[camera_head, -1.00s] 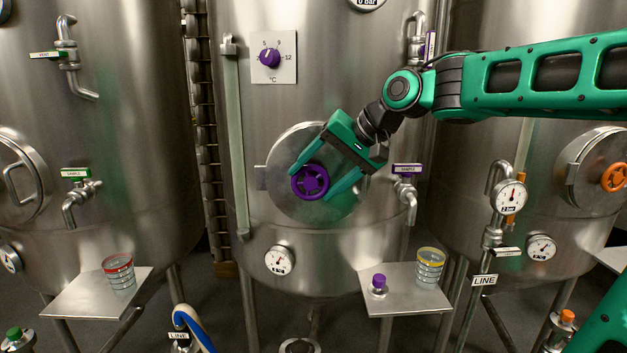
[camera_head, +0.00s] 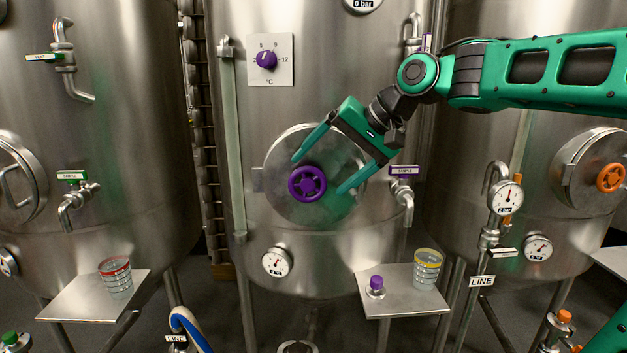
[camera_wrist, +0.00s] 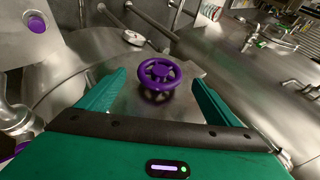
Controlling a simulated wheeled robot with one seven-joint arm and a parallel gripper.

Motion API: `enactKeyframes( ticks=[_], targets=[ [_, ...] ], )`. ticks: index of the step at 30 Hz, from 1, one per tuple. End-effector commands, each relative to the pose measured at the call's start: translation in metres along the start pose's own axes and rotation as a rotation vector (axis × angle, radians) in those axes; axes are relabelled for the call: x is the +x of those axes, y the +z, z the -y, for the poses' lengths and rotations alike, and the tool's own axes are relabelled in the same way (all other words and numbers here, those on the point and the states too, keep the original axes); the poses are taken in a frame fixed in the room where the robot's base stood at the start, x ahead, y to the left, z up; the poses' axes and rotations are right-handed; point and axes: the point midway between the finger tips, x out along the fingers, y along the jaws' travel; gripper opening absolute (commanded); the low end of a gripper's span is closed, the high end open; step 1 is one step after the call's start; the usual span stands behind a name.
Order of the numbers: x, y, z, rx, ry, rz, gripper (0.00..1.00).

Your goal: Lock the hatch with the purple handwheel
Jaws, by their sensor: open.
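The purple handwheel (camera_head: 307,183) sits at the middle of the round steel hatch (camera_head: 285,207) on the front of the centre tank. The hatch lies against the tank wall. My gripper (camera_head: 318,176) is open and empty, up and to the right of the handwheel in the head view, with one finger above it and one to its right. In the wrist view the handwheel (camera_wrist: 160,73) stands beyond and between the two spread green fingertips, and neither finger touches it.
A purple temperature knob (camera_head: 267,60) is above the hatch. A purple-tagged sample tap (camera_head: 403,183) is close to the right of my gripper. A pressure gauge (camera_head: 276,262) is below. A shelf (camera_head: 403,303) holds a purple-capped item (camera_head: 376,286) and a yellow-rimmed cup (camera_head: 427,270).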

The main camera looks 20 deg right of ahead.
Motion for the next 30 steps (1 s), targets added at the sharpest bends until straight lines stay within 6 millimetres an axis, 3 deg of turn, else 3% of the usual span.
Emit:
enactKeyframes(
  ticks=[6, 12, 26, 30],
  targets=[
    [-0.041, -0.001, 0.0, -0.001, -0.001, -0.003, 0.85],
    [-0.063, -0.001, 0.0, 0.0, 0.0, -0.002, 0.85],
    [-0.068, -0.001, -0.002, 0.0, 0.005, -0.002, 0.85],
    [-0.062, 0.0, -0.017, -0.004, 0.052, -0.007, 0.85]
  ],
)
